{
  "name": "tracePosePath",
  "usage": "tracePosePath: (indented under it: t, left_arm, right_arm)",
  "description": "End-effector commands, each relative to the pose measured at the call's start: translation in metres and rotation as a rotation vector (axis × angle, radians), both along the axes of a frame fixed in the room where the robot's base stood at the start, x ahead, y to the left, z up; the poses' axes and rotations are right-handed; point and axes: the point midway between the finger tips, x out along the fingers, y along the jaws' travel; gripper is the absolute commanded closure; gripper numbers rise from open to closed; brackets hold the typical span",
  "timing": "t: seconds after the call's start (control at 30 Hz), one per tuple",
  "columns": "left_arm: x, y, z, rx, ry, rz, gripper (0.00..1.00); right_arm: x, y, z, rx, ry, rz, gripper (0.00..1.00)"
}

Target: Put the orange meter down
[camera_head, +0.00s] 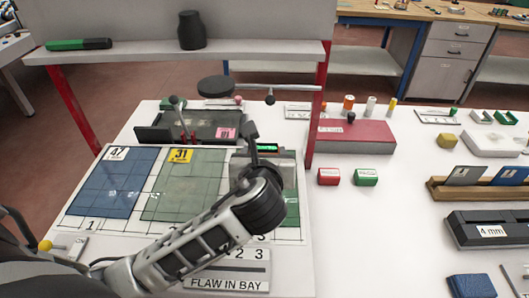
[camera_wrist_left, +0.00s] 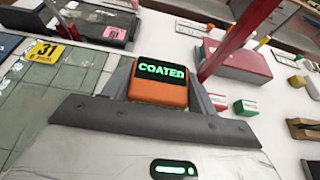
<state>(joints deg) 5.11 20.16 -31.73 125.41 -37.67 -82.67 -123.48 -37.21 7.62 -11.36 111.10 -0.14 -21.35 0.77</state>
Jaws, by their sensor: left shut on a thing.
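The orange meter (camera_wrist_left: 158,92) has a dark screen with lit green letters reading "COATED". My left gripper (camera_wrist_left: 160,88) is shut on it, with one grey finger on each side. In the head view the meter (camera_head: 267,148) shows mostly as its lit green screen, the rest hidden by my left gripper (camera_head: 262,153). It is over the far part of bay 3 on the white gridded board (camera_head: 110,224). My arm hides much of that bay and its greenish glass. I cannot tell whether the meter touches the glass. My right gripper is in neither view.
A blue pane (camera_head: 112,185) tagged 47 lies in bay 1, and a green pane (camera_head: 180,195) tagged 31 in bay 2. A red block (camera_head: 329,177) and a green block (camera_head: 366,178) stand to the right. A red post (camera_head: 318,105) rises behind. White table is clear below the blocks.

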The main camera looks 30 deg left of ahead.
Motion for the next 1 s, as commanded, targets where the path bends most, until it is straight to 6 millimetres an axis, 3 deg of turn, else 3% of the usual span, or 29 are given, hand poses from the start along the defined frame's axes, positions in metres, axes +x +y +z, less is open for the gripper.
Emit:
tracePosePath:
  t: [0.07, 0.1, 0.13, 0.17, 0.57, 1.0]
  left_arm:
    - [0.000, 0.000, -0.002, 0.002, 0.000, -0.001, 0.71]
    - [0.000, 0.000, -0.002, 0.002, 0.001, -0.001, 0.31]
    - [0.000, 0.000, -0.002, 0.001, 0.002, -0.001, 0.22]
    - [0.000, 0.000, -0.002, 0.000, 0.001, 0.000, 0.20]
    - [-0.006, -0.004, 0.003, -0.001, 0.000, -0.003, 0.20]
    - [-0.079, -0.039, 0.037, -0.004, 0.001, -0.004, 0.20]
  right_arm:
    - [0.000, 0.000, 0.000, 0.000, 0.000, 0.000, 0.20]
    - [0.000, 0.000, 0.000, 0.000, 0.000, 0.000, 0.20]
    - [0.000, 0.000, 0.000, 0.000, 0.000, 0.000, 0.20]
    - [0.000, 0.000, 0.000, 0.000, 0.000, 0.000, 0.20]
    - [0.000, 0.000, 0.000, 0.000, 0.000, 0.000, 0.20]
    - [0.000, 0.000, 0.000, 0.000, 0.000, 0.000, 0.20]
